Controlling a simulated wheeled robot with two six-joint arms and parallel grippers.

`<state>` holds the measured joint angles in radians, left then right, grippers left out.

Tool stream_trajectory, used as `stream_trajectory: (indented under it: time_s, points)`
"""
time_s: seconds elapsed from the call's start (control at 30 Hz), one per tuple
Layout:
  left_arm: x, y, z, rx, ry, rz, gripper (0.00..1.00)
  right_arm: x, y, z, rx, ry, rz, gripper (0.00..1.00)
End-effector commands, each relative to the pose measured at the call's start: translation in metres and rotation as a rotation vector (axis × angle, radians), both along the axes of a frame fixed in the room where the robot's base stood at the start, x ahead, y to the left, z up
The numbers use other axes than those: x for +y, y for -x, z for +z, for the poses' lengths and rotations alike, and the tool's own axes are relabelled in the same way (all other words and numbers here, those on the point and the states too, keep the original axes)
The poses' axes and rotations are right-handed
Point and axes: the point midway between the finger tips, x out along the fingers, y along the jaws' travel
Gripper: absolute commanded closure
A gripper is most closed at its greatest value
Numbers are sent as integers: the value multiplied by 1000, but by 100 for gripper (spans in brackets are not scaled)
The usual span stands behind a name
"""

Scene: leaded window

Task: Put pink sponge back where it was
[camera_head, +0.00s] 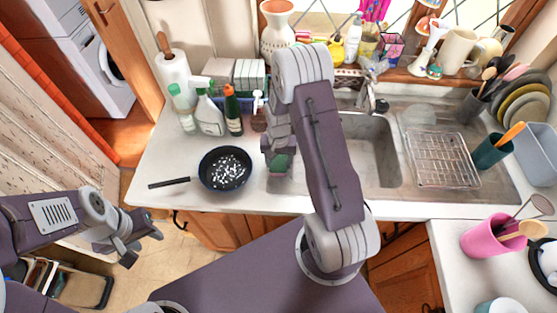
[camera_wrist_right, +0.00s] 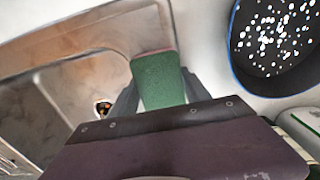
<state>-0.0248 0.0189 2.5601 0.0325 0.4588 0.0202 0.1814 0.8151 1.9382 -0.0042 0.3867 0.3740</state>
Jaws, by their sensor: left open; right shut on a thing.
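My right gripper (camera_head: 278,165) is shut on a sponge (camera_wrist_right: 160,80). Its green face fills the gap between the fingers in the right wrist view, with a thin pinkish edge along the top. In the head view only a small green patch of the sponge (camera_head: 281,162) shows below the gripper. The gripper is over the left side of the sink (camera_head: 370,150), right of the frying pan. I cannot tell its exact height. My left gripper (camera_head: 143,240) is open and empty, over the floor in front of the counter's left end.
A black frying pan (camera_head: 225,168) with white bits stands left of the right gripper. Spray and soap bottles (camera_head: 210,112) stand behind it. A wire rack (camera_head: 442,160) lies right of the basin. A tap (camera_head: 372,98) rises behind the basin. My right arm hides part of the sink.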

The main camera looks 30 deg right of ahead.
Motion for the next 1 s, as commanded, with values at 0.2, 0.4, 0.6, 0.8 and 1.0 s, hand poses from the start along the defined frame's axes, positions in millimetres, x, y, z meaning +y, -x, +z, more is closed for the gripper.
stream_trajectory:
  time_s: [0.2, 0.4, 0.6, 0.8, 1.0]
  points:
    - [0, 0, 0, 0, 0, 0, 58, 0, 0, -1, -1, 0, 0, 78]
    - [0, 0, -3, 0, 0, 0, 58, 0, 0, -4, -2, 0, 0, 31]
    - [0, 0, -3, 0, 0, 0, 58, 0, 0, -4, -2, 0, 0, 23]
    - [0, 0, 2, 0, 0, 0, 58, 0, -1, 2, -2, 0, 0, 23]
    - [0, 0, -7, 0, 0, 0, 58, -1, -3, 34, -10, 1, 0, 23]
